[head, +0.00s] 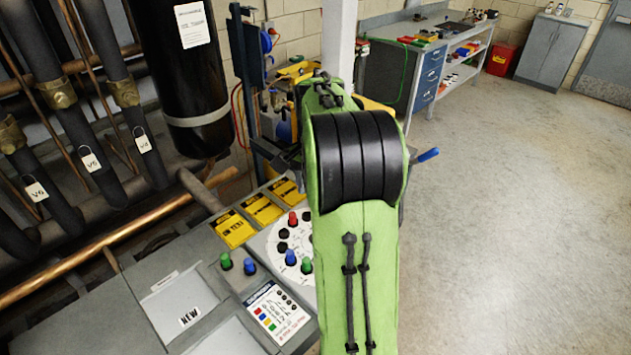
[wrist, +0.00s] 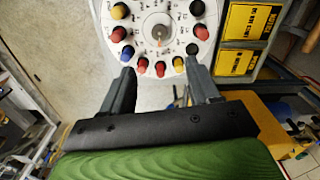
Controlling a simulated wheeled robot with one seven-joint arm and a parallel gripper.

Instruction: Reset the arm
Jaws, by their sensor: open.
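My arm, in a green cover with black bands, stretches up the middle of the head view and hides part of the panel. Beyond the fingertips is a round white dial plate (wrist: 178,35) ringed with red, black, blue and yellow knobs. The same plate (head: 272,250) is partly hidden by my arm in the head view. I cannot tell whether a fingertip touches a knob.
Dark pipes with tags and a black cylinder (head: 180,70) stand at the left. Yellow labels (head: 233,229), green and blue knobs and a NEW bin (head: 180,302) are on the console. A workbench (head: 420,50) and grey cabinet (head: 552,48) stand behind. Floor at right (head: 520,220) is clear.

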